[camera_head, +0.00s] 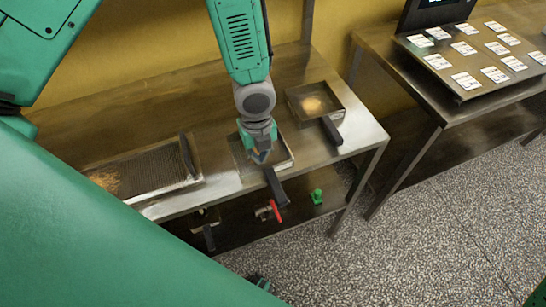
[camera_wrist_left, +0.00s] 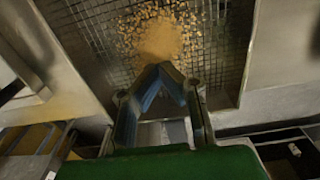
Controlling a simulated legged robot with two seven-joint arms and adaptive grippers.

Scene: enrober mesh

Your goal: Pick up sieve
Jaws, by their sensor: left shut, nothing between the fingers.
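My left gripper (camera_head: 262,157) is over the table in the head view, at a shallow metal sieve (camera_head: 290,158) with a dark handle (camera_head: 275,186) that points toward the table's front edge. The arm and gripper hide much of this sieve. A second square sieve (camera_head: 335,98) with an orange-brown pile and a dark handle stands to the right. In the left wrist view, my gripper's blue fingertips (camera_wrist_left: 162,70) meet and hold nothing. They are in front of a wire mesh (camera_wrist_left: 90,30) with loose crumbs (camera_wrist_left: 160,38); whether they touch it I cannot tell. I see no right gripper.
A long mesh tray (camera_head: 150,172) with a dark bar lies at the table's left. The lower shelf holds a red-handled tool (camera_head: 270,211) and a green object (camera_head: 317,196). A second table at the right carries a panel of labelled cards (camera_head: 466,80).

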